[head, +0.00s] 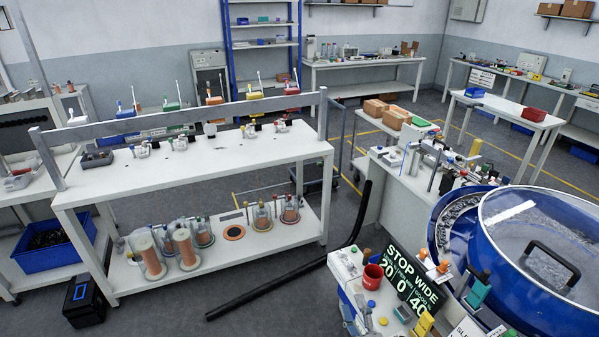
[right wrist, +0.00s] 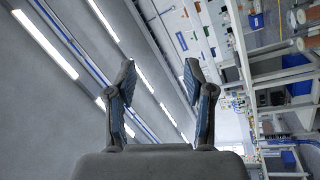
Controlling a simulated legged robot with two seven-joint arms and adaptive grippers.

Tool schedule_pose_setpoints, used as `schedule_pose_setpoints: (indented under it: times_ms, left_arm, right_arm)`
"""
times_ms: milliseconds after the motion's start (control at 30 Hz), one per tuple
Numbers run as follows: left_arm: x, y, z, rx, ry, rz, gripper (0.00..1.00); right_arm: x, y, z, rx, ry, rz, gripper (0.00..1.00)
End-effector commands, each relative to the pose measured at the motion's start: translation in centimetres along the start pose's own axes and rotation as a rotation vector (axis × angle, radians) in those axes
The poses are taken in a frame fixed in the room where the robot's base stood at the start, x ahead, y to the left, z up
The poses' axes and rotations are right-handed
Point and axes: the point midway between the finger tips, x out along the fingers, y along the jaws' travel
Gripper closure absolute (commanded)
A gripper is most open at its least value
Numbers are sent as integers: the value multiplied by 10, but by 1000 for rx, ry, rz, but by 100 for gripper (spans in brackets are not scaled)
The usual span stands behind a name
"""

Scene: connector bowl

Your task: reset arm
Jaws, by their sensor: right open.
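My right gripper (right wrist: 160,75) shows in the right wrist view. Its two fingers stand apart with nothing between them. Behind them are ceiling lights and a tilted view of the room, with shelving at the right. I cannot make out either gripper in the head view. The large blue connector bowl (head: 520,300) stands at the lower right of the head view under a clear lid with a dark handle (head: 552,258).
A white two-level bench (head: 200,160) carries fixtures and spools. A black tube (head: 290,280) lies on the floor.

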Motion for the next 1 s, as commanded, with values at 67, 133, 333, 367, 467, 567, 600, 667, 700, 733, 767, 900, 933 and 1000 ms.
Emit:
schedule_pose_setpoints:
  times_ms: [67,133,333,367,467,567,600,667,700,733,767,900,933,1000]
  left_arm:
    - [0,0,0,0,0,0,100]
    - [0,0,0,0,0,0,100]
    - [0,0,0,0,0,0,100]
    - [0,0,0,0,0,0,100]
    - [0,0,1,0,-1,0,100]
    - [0,0,1,0,0,0,100]
    - [0,0,1,0,0,0,100]
    - [0,0,1,0,0,0,100]
    - [0,0,1,0,0,0,100]
    - [0,0,1,0,0,0,100]
    - [0,0,0,0,0,0,100]
    - [0,0,1,0,0,0,100]
    - [0,0,1,0,0,0,100]
    - [0,0,1,0,0,0,100]
  right_arm:
    - [-37,-31,50,215,-275,-99,47]
    - [-76,-60,82,369,-489,-189,47]
    - [-184,-124,115,649,-925,-411,47]
    - [-198,-131,116,677,-973,-439,47]
    - [-240,-148,114,754,-1112,-524,47]
    - [-278,-160,107,816,-1233,-601,47]
    - [-292,-164,104,839,-1279,-632,47]
    - [-314,-168,98,870,-1345,-678,47]
    - [-328,-171,93,890,-1387,-709,47]
    - [-334,-175,93,899,-1411,-726,47]
    - [-331,-186,100,893,-1409,-725,47]
    - [-333,-230,124,886,-1420,-737,47]
    - [-334,-239,129,884,-1423,-740,47]
    - [-339,-263,141,881,-1431,-748,47]
